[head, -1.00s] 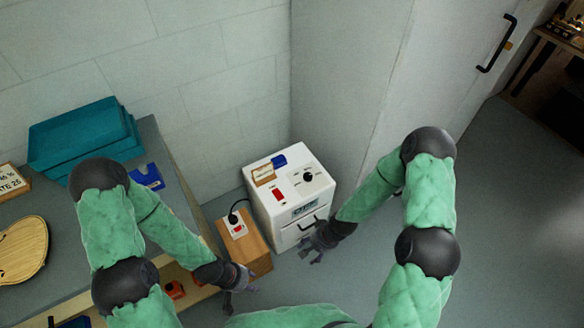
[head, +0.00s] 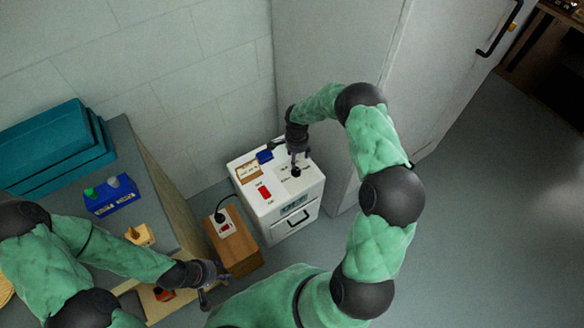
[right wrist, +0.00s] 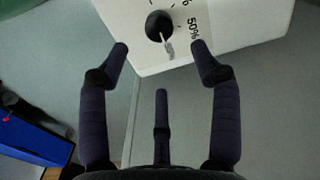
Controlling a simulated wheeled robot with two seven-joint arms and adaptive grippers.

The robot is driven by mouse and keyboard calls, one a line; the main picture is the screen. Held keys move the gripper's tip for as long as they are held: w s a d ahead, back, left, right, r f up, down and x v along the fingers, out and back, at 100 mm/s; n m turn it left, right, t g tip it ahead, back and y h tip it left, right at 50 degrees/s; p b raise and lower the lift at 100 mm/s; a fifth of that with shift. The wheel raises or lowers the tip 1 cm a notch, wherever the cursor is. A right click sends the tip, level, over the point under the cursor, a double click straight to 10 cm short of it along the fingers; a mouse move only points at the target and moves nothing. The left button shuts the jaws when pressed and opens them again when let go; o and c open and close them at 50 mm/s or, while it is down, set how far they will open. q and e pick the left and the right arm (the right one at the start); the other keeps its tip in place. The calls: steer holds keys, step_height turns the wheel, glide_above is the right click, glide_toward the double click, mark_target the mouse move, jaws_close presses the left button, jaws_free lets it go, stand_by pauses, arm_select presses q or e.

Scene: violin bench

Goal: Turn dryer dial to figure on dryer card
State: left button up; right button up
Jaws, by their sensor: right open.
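The white dryer (head: 290,222) stands on the floor against the wall, with a black dial (head: 296,173) on its top. In the right wrist view, the dial (right wrist: 158,25) has a pale pointer directed toward the printed "50%" side. The dryer card (head: 248,169), tan-framed, sits on the dryer's top left; its figure is too small to read. My right gripper (head: 299,160) is above the dial, pointing down. In the right wrist view its open, empty fingers (right wrist: 160,55) are spread, with the dial just beyond their tips. My left gripper (head: 213,285) is open and empty near the bench.
A red switch (head: 264,191) and a blue block (head: 265,156) are on the dryer's top. A wooden box with a socket (head: 228,238) stands left of it.

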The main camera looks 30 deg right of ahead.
mark_target(296, 171)
step_height(296, 171, down, 10)
steer(key=b, duration=0.3)
steer(key=shift+r, duration=0.2)
steer(key=c, duration=1.1)
